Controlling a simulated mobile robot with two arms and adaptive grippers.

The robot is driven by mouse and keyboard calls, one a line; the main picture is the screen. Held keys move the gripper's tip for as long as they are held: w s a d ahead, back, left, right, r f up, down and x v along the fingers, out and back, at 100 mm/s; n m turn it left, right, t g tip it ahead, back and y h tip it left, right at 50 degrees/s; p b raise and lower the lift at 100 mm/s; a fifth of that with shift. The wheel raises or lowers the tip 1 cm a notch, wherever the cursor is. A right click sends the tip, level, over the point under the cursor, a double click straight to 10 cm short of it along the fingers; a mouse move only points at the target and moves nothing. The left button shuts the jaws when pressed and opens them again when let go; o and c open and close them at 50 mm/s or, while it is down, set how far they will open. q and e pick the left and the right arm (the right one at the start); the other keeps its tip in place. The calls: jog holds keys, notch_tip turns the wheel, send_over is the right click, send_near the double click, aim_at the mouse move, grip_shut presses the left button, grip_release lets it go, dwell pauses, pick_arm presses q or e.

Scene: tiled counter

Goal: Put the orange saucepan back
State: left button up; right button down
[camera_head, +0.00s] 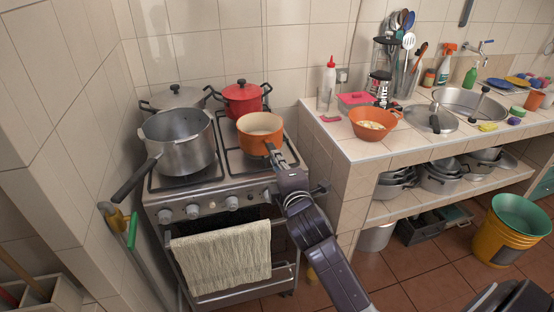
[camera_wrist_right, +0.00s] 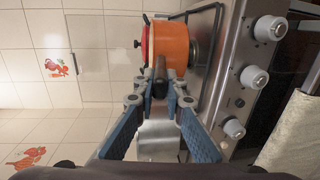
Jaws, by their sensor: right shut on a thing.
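The orange saucepan (camera_head: 259,138) is upright at the right side of the stove top, over or on a right burner. In the right wrist view the saucepan (camera_wrist_right: 166,48) appears sideways, its base close to the burner; I cannot tell whether it touches. My right gripper (camera_head: 279,163) comes from the front right. In the right wrist view its fingers (camera_wrist_right: 161,92) are closed around the saucepan's dark handle (camera_wrist_right: 160,70). My left gripper is not in view.
A red pot (camera_head: 243,99) and a lidded grey pot (camera_head: 176,98) stand behind. The tiled counter (camera_head: 345,146) is at the right, with an orange bowl (camera_head: 372,126) near its front.

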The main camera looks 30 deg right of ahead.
jog(key=shift+f, duration=0.2)
jog(key=c, duration=2)
grip_release()
